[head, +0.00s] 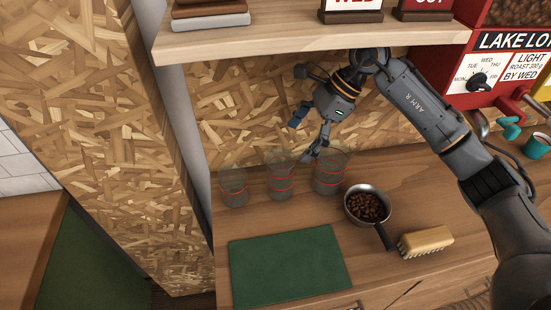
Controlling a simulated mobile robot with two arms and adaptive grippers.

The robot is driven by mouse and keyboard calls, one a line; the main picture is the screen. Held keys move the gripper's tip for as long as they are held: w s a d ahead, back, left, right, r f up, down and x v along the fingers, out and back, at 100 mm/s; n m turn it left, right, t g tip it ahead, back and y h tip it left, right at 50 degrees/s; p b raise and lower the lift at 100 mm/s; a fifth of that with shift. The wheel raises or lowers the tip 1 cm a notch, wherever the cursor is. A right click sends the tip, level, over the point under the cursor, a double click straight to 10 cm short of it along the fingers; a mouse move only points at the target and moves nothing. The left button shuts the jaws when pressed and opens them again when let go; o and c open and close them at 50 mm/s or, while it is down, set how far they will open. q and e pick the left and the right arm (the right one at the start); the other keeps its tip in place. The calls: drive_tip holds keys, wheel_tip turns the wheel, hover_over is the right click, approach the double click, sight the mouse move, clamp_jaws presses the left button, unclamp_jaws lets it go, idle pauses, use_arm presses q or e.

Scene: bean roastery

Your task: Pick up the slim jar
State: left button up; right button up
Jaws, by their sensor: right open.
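Three clear glass jars with red bands stand in a row at the back of the wooden counter. The middle jar (281,180) looks tall and narrow, the best match for the slim jar. The left jar (233,188) is shorter, and the right jar (330,178) is wider. My right gripper (303,138) is open and empty, reaching in from the right. In the picture its fingers lie above the middle and right jars, and the lower fingertip overlaps the space between their rims. I cannot tell whether it touches glass. My left gripper is out of view.
A metal pan of coffee beans (367,207) sits right of the jars, its handle toward the front. A wooden brush (425,241) lies beside it. A green mat (290,265) lies bare in front. A shelf (310,40) overhangs the back. A red machine (500,70) stands right.

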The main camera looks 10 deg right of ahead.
sight(281, 160)
drive_tip(key=p+x, duration=0.1)
drive_tip(key=x, duration=0.2)
drive_tip(key=p+x, duration=0.2)
drive_tip(key=x, duration=0.2)
drive_tip(key=shift+s+a+r, duration=0.2)
drive_tip(key=shift+a, duration=0.05)
drive_tip(key=shift+f, duration=0.25)
drive_tip(key=c, duration=1.8)
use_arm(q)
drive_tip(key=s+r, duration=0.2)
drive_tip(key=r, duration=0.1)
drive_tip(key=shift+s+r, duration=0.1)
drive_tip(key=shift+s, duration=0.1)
use_arm(e)
drive_tip(key=shift+o, duration=0.2)
